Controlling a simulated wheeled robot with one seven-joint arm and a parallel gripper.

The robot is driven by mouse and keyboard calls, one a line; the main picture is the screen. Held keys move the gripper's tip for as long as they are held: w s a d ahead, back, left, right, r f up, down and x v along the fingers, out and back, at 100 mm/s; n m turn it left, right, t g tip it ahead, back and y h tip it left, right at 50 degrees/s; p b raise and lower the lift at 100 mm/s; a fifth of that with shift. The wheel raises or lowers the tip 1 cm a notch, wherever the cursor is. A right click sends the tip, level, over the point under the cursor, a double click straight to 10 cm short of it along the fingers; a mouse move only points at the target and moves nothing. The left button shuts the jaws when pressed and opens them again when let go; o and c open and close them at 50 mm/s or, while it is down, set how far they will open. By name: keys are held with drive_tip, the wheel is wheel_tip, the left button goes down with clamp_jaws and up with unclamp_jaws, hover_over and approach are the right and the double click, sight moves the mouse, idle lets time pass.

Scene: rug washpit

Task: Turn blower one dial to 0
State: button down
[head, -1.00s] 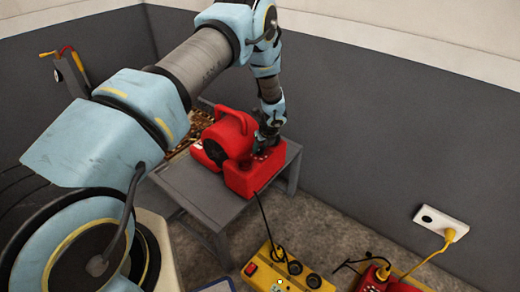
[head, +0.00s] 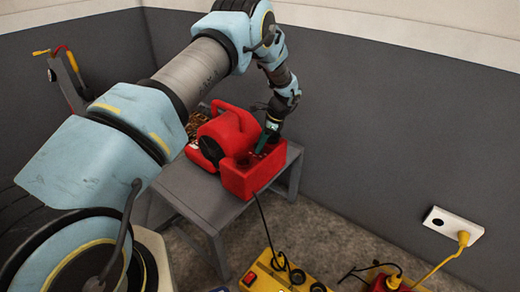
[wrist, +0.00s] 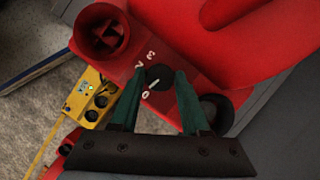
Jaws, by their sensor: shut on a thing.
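The red blower (head: 235,130) stands on a grey table, and its control panel is close below my gripper. In the wrist view, the dark round dial (wrist: 158,76) sits on the red panel (wrist: 125,62) between the two green fingers of my gripper (wrist: 160,74). The gripper is shut on the dial. The dial's white mark points down and left, roughly toward the printed 0 (wrist: 145,94). Other numbers, up to a 3, run around its upper left side. In the head view, my gripper (head: 265,146) reaches down onto the panel, and the dial is too small to read.
The grey table (head: 195,190) stands near the dark wall. A yellow power box (head: 285,275) lies on the floor in front, with a black cord from the blower. A white wall socket (head: 452,224) with a yellow cable is at right. A dark round opening (wrist: 103,30) flanks the panel.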

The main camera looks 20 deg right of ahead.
drive_tip(key=shift+n+g+b, duration=0.4)
drive_tip(key=shift+n+b, duration=0.3)
drive_tip(key=shift+n, duration=0.4)
drive_tip(key=shift+c, duration=1.9)
unclamp_jaws()
drive_tip(key=shift+w, duration=0.1)
drive_tip(key=b+v, duration=0.1)
drive_tip(key=v, duration=0.9)
drive_tip(key=shift+d+r, duration=0.3)
drive_tip(key=shift+r, duration=0.05)
